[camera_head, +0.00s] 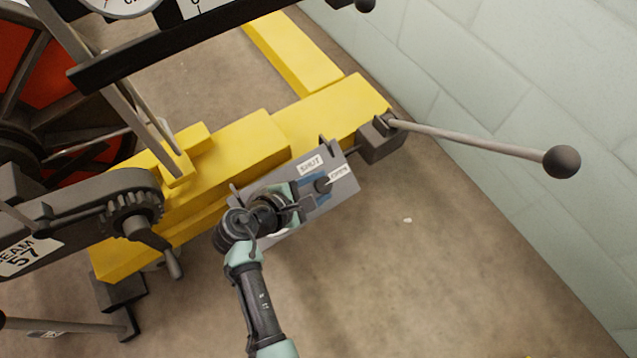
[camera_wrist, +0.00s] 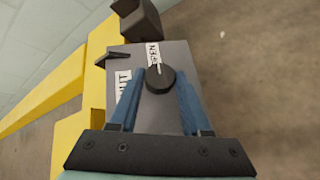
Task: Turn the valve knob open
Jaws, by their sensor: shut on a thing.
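The valve knob (camera_wrist: 160,79) is a dark round knob with a pale pointer line, on a grey panel (camera_wrist: 188,57). In the wrist view the line points towards the OPEN label (camera_wrist: 152,54); the SHUT label (camera_wrist: 122,86) is to the left, partly behind a finger. My gripper (camera_wrist: 161,86) has its two blue fingers on either side of the knob and is shut on it. In the head view the knob (camera_head: 322,185) sits at my gripper's fingertips (camera_head: 315,189), below the SHUT label (camera_head: 310,163) and left of the OPEN label (camera_head: 339,175).
The panel is fixed to a yellow beam (camera_head: 240,140). A lever with a ball end (camera_head: 562,162) sticks out to the right. A gear with a crank (camera_head: 133,215) is at the left. A block wall (camera_head: 540,70) stands at upper right. The floor (camera_head: 430,270) at lower right is clear.

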